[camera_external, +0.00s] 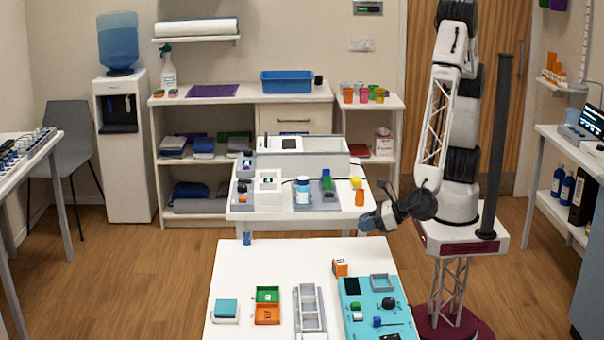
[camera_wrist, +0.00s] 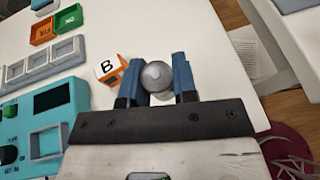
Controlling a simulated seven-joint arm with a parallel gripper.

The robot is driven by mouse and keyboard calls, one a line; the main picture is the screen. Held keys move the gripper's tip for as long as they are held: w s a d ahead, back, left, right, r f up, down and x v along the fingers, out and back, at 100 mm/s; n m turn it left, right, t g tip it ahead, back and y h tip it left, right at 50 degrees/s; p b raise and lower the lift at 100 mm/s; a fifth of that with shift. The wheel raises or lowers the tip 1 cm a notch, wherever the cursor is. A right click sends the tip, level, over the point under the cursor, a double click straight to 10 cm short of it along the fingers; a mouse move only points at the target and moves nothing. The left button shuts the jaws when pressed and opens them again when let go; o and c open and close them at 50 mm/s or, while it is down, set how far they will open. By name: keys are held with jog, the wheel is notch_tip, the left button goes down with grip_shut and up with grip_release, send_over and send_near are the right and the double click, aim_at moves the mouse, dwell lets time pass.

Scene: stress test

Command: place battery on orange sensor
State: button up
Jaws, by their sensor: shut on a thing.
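My gripper (camera_wrist: 161,68) has two blue fingers, shut on a grey, round-ended thing (camera_wrist: 156,76) that looks like the battery seen end-on. In the external view my gripper (camera_external: 366,222) hangs between the rear table and the front white table, and the held thing cannot be made out there. An orange and white block marked B (camera_wrist: 108,70), which may be the orange sensor, lies just left of my fingers in the wrist view. It also shows near the far edge of the front table in the external view (camera_external: 340,267).
A teal panel (camera_external: 374,306) with a screen and knob is on the front table (camera_external: 240,270). Left of it are a grey rack (camera_external: 309,311), a green tray (camera_external: 267,294), an orange tray (camera_external: 267,314) and a teal-topped block (camera_external: 226,308). The rear table (camera_external: 345,213) holds several items.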

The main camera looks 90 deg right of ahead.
send_over(340, 261)
jog(key=shift+d+f, duration=0.1)
jog(key=shift+f, duration=0.45)
jog(key=shift+f, duration=0.1)
jog(key=shift+f, duration=1.65)
jog(key=shift+f, duration=0.1)
jog(key=o, duration=0.9)
jog(key=v, duration=1.2)
